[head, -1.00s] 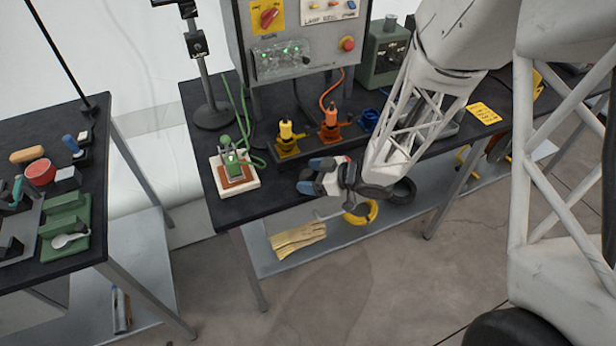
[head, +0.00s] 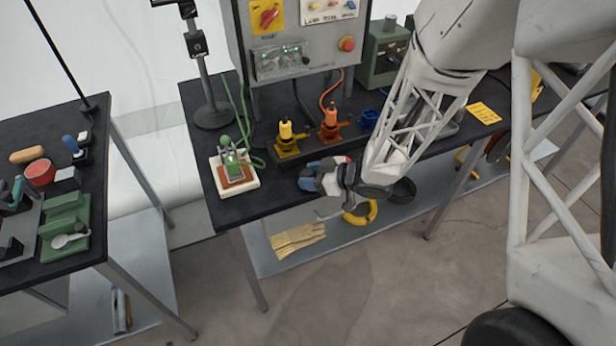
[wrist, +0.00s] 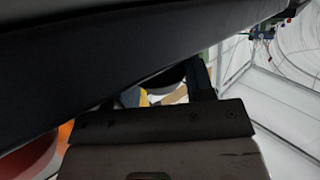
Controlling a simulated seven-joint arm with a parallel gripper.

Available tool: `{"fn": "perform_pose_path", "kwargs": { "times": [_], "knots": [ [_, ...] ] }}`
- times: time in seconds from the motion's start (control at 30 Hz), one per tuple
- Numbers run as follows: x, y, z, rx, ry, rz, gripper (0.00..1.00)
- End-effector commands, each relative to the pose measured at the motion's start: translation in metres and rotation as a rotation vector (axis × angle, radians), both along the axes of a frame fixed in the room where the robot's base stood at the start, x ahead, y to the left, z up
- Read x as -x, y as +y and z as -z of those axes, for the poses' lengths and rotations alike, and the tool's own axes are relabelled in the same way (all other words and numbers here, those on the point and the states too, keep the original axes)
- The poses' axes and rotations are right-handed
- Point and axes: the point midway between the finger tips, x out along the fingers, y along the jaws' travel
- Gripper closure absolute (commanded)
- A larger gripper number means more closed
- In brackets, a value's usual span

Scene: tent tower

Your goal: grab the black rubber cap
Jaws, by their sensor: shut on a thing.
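My gripper (head: 311,179), with blue-grey fingers, is low at the front edge of the middle black table (head: 265,203), right of the white-and-brown block. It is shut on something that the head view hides. In the wrist view a dark rounded piece (wrist: 170,78) shows beside a finger (wrist: 201,76); it looks like the black rubber cap, but most of it is hidden. A large dark surface covers the upper left of the wrist view.
A green device on a white-and-brown block (head: 235,172) stands left of my gripper. Behind are yellow (head: 287,138) and orange (head: 329,124) connectors and a control box (head: 295,40). A side table (head: 60,255) stands left.

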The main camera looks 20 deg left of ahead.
Motion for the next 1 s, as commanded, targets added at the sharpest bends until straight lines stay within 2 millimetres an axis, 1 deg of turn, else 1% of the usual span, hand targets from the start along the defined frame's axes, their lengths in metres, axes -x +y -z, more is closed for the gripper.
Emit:
{"fn": "perform_pose_path", "kwargs": {
  "times": [0.27, 0.43, 0.57, 0.73, 1.0],
  "knots": [
    [0.000, 0.000, -0.002, 0.000, 0.000, 0.000, 0.73],
    [0.000, 0.000, -0.008, 0.000, -0.001, 0.001, 0.73],
    [0.000, 0.000, -0.017, -0.001, -0.002, 0.000, 0.73],
    [0.000, 0.000, -0.037, -0.002, -0.003, 0.000, 0.73],
    [0.037, -0.029, -0.040, 0.000, 0.000, 0.001, 0.73]
  ]
}}
